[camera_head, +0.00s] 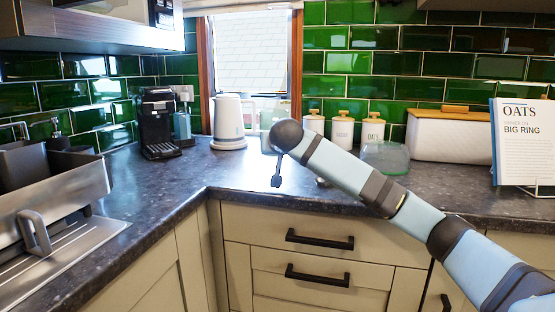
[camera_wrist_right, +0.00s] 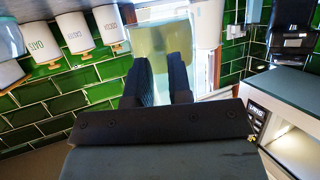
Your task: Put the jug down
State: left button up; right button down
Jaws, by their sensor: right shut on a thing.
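The jug looks like clear, slightly yellow-green glass in the right wrist view (camera_wrist_right: 161,45). My right gripper (camera_wrist_right: 160,75) is shut on it, with the two dark fingers against its near side. In the head view, only a pale see-through part of the jug (camera_head: 268,137) shows, beside the round end of my right arm. I cannot tell whether the jug's base touches the dark worktop (camera_head: 250,170). My left gripper is not in view.
A white kettle (camera_head: 228,122) stands just left of the jug. A coffee machine (camera_head: 160,122) is further left. White canisters (camera_head: 343,130), a glass bowl (camera_head: 386,157) and a bread bin (camera_head: 447,138) stand to the right. The worktop in front of the kettle is clear.

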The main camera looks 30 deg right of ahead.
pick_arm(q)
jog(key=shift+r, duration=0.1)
pick_arm(e)
jog(key=shift+r, duration=0.15)
jog(key=shift+r+p, duration=0.1)
jog(key=shift+p, duration=0.35)
jog(key=shift+f, duration=0.4)
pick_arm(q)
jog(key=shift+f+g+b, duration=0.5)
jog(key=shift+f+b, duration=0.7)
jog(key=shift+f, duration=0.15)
pick_arm(e)
jog(key=shift+f, duration=2.95)
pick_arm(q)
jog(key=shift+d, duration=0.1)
pick_arm(e)
jog(key=shift+f, duration=0.25)
jog(key=c, duration=1)
grip_release()
jog(key=shift+o, duration=0.2)
jog(key=shift+f, duration=0.15)
jog(key=c, duration=0.4)
